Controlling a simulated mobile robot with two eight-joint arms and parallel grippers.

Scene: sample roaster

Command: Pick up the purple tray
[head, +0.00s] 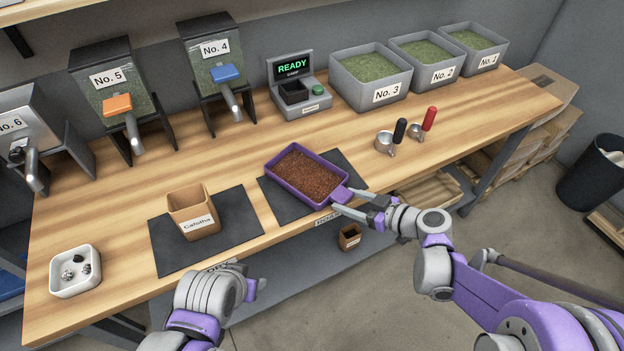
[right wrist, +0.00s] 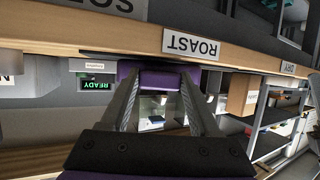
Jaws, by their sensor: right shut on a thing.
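The purple tray (head: 291,189), filled with brown granules, is at or just over a dark mat (head: 270,196) near the table's front edge. I cannot tell if it touches the mat. Its handle (head: 342,194) points right toward the front edge. My right gripper (head: 350,203) is shut on this handle. In the right wrist view the purple handle (right wrist: 150,78) shows between the two fingers. My left arm shows at the bottom of the head view, with its hand (head: 250,287) in front of the table; its fingers are not clear.
A tan "Catatba" box (head: 193,213) stands on a second dark mat (head: 165,247) to the left. A white dish (head: 75,271) holds small metal pieces. Two scoops (head: 385,142) lie right of the tray. Bins (head: 370,78), a scale (head: 300,87) and dispensers (head: 215,65) line the back.

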